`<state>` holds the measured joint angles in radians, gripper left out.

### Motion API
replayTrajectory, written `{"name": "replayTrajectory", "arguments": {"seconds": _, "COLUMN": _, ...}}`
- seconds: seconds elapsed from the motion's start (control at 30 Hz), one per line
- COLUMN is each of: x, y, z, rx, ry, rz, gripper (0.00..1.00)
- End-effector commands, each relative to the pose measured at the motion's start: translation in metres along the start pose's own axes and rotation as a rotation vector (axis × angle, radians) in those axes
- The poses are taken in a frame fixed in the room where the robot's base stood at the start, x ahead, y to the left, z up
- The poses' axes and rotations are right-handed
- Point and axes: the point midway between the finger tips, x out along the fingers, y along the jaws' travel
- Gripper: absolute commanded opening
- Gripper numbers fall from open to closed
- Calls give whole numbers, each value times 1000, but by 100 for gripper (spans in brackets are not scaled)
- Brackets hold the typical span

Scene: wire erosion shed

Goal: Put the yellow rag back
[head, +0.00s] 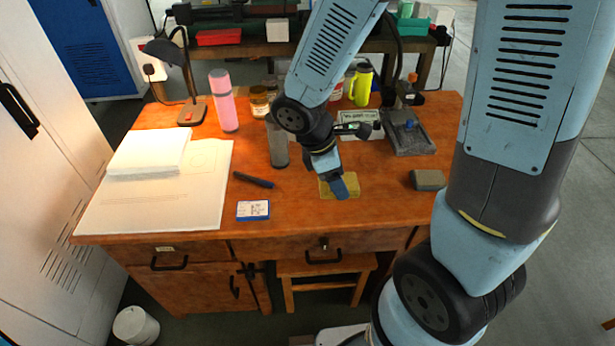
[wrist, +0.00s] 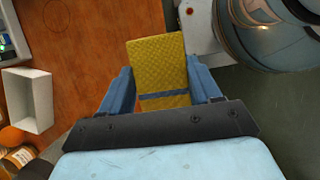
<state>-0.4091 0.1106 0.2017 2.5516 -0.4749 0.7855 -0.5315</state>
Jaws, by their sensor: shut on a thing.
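The yellow rag (head: 352,183) is a flat, textured rectangle near the front middle of the wooden desk in the head view. In the wrist view the rag (wrist: 158,62) shows a grey-blue stripe and sits between the two blue fingers of my gripper (wrist: 158,82). My gripper (head: 339,187) reaches down over the desk and is shut on the rag. In the head view the gripper hides part of the rag. I cannot tell how far the rag is above the desk top.
On the desk (head: 300,215) are a blue-and-white box (head: 253,210), a dark pen-like tool (head: 254,180), a grey block (head: 428,180), a pink bottle (head: 223,100), a grey cylinder (head: 278,148) and papers (head: 160,200). A stool (head: 326,268) stands below.

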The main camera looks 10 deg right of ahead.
Motion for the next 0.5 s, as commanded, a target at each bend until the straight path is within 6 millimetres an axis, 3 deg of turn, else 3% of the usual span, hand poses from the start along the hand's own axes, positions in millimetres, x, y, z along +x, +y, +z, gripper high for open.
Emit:
{"name": "replayTrajectory", "arguments": {"seconds": 0.17, "x": 4, "y": 10, "z": -6, "rx": -6, "ry": -1, "rz": -1, "gripper": 24}}
{"name": "replayTrajectory", "arguments": {"seconds": 0.5, "x": 18, "y": 60, "z": -36, "rx": 0, "ry": -2, "rz": -3, "gripper": 24}}
